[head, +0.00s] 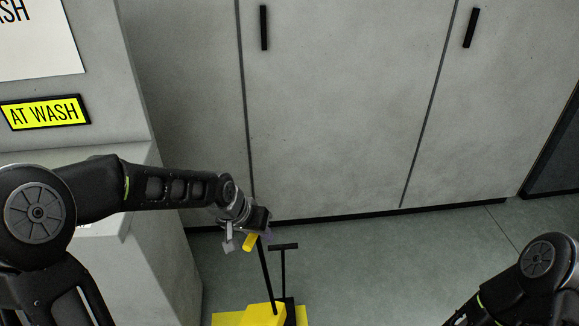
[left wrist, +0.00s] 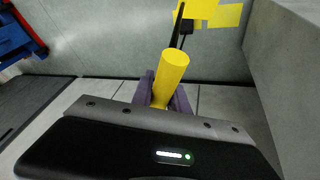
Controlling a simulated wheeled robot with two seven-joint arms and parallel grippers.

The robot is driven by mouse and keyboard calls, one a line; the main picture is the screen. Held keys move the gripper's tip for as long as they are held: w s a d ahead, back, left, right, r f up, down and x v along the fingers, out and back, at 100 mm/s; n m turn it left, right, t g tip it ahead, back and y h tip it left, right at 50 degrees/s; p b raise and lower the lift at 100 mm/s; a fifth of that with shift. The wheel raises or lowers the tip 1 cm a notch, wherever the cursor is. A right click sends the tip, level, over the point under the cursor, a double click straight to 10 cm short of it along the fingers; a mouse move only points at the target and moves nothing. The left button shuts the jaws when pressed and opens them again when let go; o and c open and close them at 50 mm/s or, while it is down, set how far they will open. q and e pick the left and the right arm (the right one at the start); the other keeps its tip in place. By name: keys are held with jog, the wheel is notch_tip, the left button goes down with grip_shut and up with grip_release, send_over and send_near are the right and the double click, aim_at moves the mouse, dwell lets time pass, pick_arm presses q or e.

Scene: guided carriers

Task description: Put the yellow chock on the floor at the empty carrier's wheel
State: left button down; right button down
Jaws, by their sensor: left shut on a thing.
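My left gripper (head: 246,236) is shut on a yellow cylindrical grip (head: 250,242). In the left wrist view, this yellow grip (left wrist: 172,72) stands between the purple-grey fingers (left wrist: 163,98). A thin black rod (head: 265,272) runs from near the grip down to a yellow block (head: 262,314), which appears to be the chock, cut off by the picture's bottom edge. Whether the block touches the floor is unclear. In the left wrist view, yellow pieces (left wrist: 212,12) show beyond the grip. No carrier wheel can be made out. My right gripper is outside the picture.
A black T-shaped handle (head: 283,247) stands beside the rod. Grey cabinets (head: 330,110) line the back. A grey block with an "AT WASH" sign (head: 45,112) is at left. Clear floor (head: 400,260) lies to the right. A blue and red object (left wrist: 18,38) shows in the left wrist view.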

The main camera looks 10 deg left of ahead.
pick_arm(q)
jog(key=s+f, duration=0.3)
jog(key=f, duration=0.8)
jog(key=shift+s+d+f, duration=0.1)
